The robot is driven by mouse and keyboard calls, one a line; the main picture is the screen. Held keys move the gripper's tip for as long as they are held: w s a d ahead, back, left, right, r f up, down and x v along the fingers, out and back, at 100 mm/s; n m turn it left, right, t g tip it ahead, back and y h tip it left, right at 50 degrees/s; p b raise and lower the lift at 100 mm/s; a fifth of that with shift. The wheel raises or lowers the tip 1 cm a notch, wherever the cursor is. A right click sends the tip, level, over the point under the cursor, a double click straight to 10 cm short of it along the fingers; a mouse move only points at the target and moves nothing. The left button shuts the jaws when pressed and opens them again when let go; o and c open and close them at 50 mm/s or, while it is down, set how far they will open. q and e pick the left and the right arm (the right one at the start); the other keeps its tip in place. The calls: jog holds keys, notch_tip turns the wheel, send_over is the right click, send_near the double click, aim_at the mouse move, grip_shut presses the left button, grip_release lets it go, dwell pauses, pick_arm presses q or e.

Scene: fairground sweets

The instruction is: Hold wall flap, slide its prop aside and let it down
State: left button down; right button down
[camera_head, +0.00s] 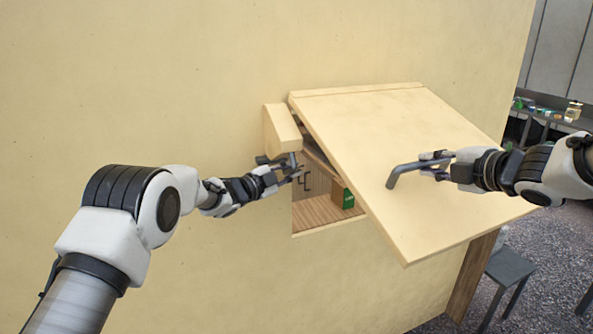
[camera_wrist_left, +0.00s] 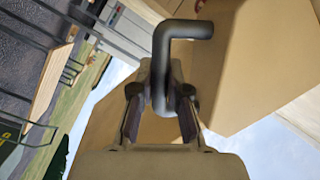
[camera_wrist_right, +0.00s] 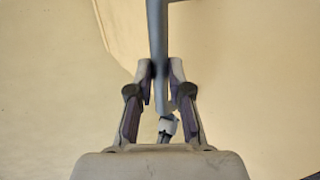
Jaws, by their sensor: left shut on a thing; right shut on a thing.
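The wall flap (camera_head: 385,120) is a cream panel tilted outward from the wall, hinged along its top edge, over an opening. A grey bar handle (camera_head: 402,172) sticks out of its face. My right gripper (camera_head: 428,168) is shut on that handle, also seen in the right wrist view (camera_wrist_right: 158,45). The prop (camera_head: 281,131) is a cream block at the opening's upper left, beside the flap's left edge. My left gripper (camera_head: 287,166) is shut on the prop's dark bent handle (camera_wrist_left: 172,60). Whether the prop touches the flap is hidden.
The opening shows a wooden floor (camera_head: 313,213) and a green box (camera_head: 348,198). A grey stool (camera_head: 509,267) stands below right, beside a wooden post (camera_head: 472,275). A table with small goods (camera_head: 545,112) is at the far right. The cream wall (camera_head: 200,90) is bare.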

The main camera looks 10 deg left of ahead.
pick_arm(q)
jog(key=c, duration=1.1)
grip_release()
jog(key=shift+a, duration=0.2)
jog(key=shift+c, duration=0.2)
jog(key=v, duration=1.2)
